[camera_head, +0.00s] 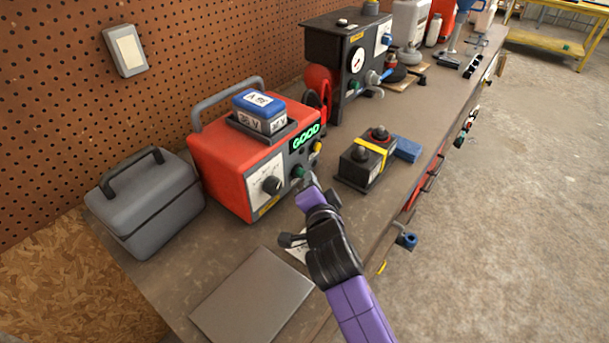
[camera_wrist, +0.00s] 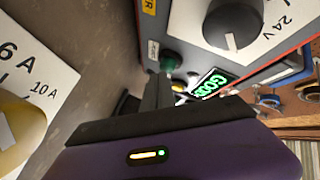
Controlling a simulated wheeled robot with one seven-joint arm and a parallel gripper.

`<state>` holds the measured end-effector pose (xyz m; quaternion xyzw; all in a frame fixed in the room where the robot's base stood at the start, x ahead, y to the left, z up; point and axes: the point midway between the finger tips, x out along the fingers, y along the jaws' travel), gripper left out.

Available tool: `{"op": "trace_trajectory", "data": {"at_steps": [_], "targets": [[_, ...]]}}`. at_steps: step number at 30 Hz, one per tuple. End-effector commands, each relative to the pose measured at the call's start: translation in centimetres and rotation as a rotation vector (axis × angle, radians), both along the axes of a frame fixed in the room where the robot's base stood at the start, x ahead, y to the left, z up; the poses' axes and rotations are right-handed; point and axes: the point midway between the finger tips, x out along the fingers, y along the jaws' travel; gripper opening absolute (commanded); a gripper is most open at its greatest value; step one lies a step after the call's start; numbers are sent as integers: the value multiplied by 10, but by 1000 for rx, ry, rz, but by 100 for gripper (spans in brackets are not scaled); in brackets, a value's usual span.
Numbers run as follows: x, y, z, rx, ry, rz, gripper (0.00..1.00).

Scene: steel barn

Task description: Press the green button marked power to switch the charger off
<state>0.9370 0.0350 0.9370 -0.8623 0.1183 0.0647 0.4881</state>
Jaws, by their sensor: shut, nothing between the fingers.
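The red charger (camera_head: 222,165) stands on the workbench with a lit green display (camera_head: 305,136) reading GOOD. The display also shows in the wrist view (camera_wrist: 207,84). The green button (camera_head: 298,172) sits low on the charger's front, right of a dark knob (camera_head: 272,185). The POWER marking is not readable.
A blue-topped battery (camera_head: 259,108) sits on the charger. A grey case (camera_head: 147,205) stands left of it, a black battery (camera_head: 362,162) with a yellow strap right of it. A black machine (camera_head: 342,55) stands behind. A grey flat panel (camera_head: 252,297) lies in front.

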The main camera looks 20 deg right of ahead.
Motion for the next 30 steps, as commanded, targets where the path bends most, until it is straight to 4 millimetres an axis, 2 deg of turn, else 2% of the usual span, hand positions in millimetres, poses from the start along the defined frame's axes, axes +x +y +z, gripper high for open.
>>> {"op": "trace_trajectory", "data": {"at_steps": [20, 30], "targets": [[4, 3, 0, 0, 0, 0, 0], [-7, -5, 1, 0, 0, 0, 0]]}}
